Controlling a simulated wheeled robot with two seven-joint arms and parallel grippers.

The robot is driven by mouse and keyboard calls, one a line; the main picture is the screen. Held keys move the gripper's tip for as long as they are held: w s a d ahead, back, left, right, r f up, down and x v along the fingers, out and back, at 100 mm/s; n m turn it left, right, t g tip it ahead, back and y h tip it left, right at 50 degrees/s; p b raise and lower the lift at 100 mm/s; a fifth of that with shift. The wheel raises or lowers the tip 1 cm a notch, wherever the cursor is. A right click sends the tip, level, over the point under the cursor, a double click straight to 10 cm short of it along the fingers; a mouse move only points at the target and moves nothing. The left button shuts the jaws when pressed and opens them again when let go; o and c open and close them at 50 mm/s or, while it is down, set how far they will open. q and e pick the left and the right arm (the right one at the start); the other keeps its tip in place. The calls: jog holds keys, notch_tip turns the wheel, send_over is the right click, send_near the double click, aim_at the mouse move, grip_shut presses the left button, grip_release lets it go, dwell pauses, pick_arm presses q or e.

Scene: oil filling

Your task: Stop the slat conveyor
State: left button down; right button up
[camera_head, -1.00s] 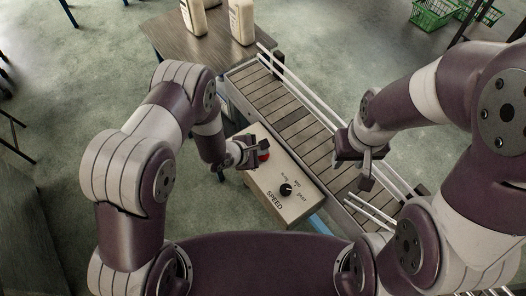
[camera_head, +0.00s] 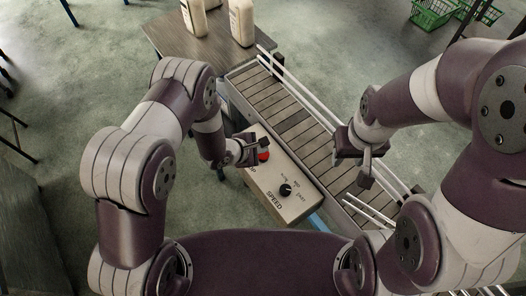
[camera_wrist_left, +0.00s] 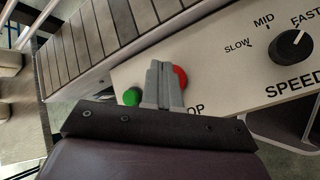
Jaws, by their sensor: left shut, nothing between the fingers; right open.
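The slat conveyor (camera_head: 285,118) runs diagonally from the table at the upper left down to the right. Its control box (camera_head: 290,190) stands along the near side, with a black speed knob (camera_head: 286,190) and a red button (camera_head: 264,156). My left gripper (camera_head: 262,150) is shut and empty over the box, right beside the red button. In the left wrist view, the fingertips (camera_wrist_left: 160,68) partly cover the red button (camera_wrist_left: 179,78), and a green button (camera_wrist_left: 132,96) shows to their left. I cannot tell whether they touch the red one. My right gripper (camera_head: 366,170) is open above the conveyor.
Pale bottles (camera_head: 242,22) stand on a wooden table (camera_head: 190,50) at the conveyor's far end. Metal guide rails (camera_head: 300,85) run along the belt. Green crates (camera_head: 435,12) lie on the floor at the upper right.

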aim_at(261, 156)
pick_arm(q)
notch_tip(261, 156, up, 5)
jog(key=p, duration=0.4)
jog(key=shift+f, duration=0.1)
dwell(0.3)
